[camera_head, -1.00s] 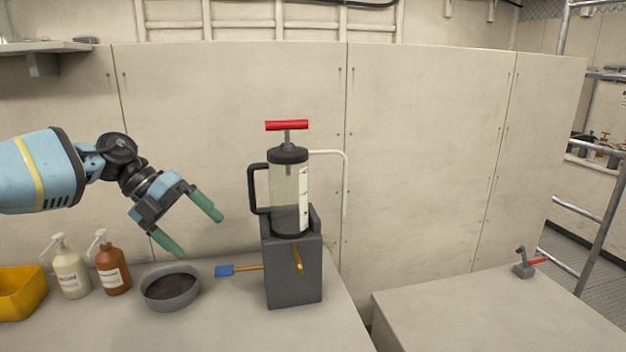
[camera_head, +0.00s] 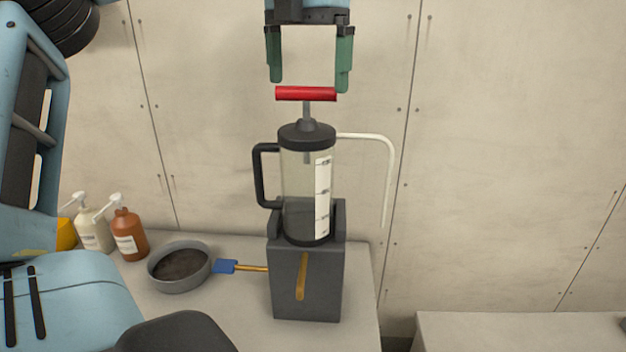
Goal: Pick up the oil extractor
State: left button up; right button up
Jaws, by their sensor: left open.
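The oil extractor (camera_head: 300,190) is a clear cylinder with a black lid, a black side handle, a white scale strip, a pale tube on its right and a red T-handle (camera_head: 306,94) on top. It stands upright in a dark grey block (camera_head: 308,285) on the counter. My left gripper (camera_head: 309,84) is open, pointing down just above the red T-handle. Its two green fingers show near the handle's two ends, and nothing is held between them. I cannot tell whether they touch the handle. My right gripper is not in view.
On the counter (camera_head: 225,305), left of the block, are a grey bowl (camera_head: 179,268) with dark contents, a blue-ended brush (camera_head: 225,267), an orange-brown pump bottle (camera_head: 128,232) and a cream pump bottle (camera_head: 93,234). A panelled wall (camera_head: 490,150) stands behind. A gap separates the counter from another surface (camera_head: 520,330) at right.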

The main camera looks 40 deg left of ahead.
aim_at(306, 89)
pick_arm(q)
jog(key=shift+s+f, duration=0.1)
jog(key=shift+f, duration=1.5)
notch_tip(306, 89, down, 4)
jog(key=shift+a+f+p, duration=0.1)
jog(key=shift+p, duration=0.45)
jog(key=shift+f, duration=0.2)
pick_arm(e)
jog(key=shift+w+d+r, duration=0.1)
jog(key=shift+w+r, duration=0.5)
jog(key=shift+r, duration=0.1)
pick_arm(q)
jog(key=shift+c, duration=0.3)
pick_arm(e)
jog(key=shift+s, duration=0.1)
